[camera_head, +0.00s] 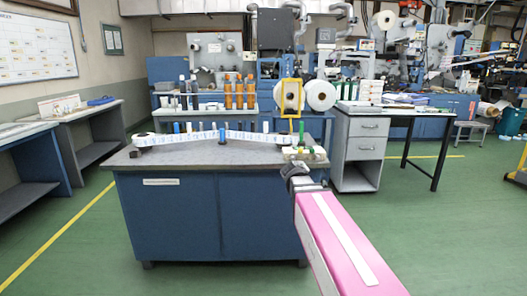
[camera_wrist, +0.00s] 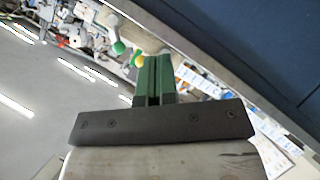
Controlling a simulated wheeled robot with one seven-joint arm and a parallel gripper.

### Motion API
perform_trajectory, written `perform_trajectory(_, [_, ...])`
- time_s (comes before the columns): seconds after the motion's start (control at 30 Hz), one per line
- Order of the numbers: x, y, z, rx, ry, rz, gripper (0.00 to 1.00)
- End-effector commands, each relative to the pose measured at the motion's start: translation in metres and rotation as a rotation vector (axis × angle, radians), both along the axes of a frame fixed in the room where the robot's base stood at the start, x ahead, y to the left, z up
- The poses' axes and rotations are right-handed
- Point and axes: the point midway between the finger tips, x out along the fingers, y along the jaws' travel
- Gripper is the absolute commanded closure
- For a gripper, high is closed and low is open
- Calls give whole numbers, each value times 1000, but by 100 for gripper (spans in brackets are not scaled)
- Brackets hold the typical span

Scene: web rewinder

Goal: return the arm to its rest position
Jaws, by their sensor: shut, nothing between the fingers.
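My arm (camera_head: 340,240), pink and white, reaches up from the lower right in the head view. Its dark wrist end is beside the right front corner of the blue cabinet bench (camera_head: 205,215). In the wrist view my gripper (camera_wrist: 153,62) shows a dark crossbar and two green fingers side by side, shut with nothing between them. In that view, a white knob with a green end (camera_wrist: 117,47) and a yellow piece (camera_wrist: 137,59) show just past the fingertips. In the head view I cannot make out the fingertips clearly.
A printed white web (camera_head: 235,136) runs across the bench top past several upright posts. White rolls (camera_head: 320,95) and a yellow frame (camera_head: 291,98) stand behind it. A grey drawer desk (camera_head: 360,150) is to the right. The green floor at front left is clear.

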Motion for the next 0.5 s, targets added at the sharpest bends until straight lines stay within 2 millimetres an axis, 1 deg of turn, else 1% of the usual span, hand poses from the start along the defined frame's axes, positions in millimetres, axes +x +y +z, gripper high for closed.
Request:
perform_trajectory(0.03, [-18,-7,-30,51,72,-43,100])
perform_trajectory(0.07, [-27,-11,-47,85,116,-70,100])
perform_trajectory(0.1, [-40,-14,-69,127,175,-103,100])
perform_trajectory(0.17, [-61,-18,-100,193,266,-153,100])
perform_trajectory(0.2, [-76,-20,-120,235,329,-184,100])
perform_trajectory(0.27, [-100,-20,-148,300,422,-228,100])
perform_trajectory(0.3, [-116,-19,-166,341,486,-256,100])
perform_trajectory(0.37, [-141,-17,-190,405,577,-296,100])
perform_trajectory(0.4, [-157,-15,-203,443,637,-319,100])
perform_trajectory(0.5, [-191,-7,-229,529,765,-363,100])
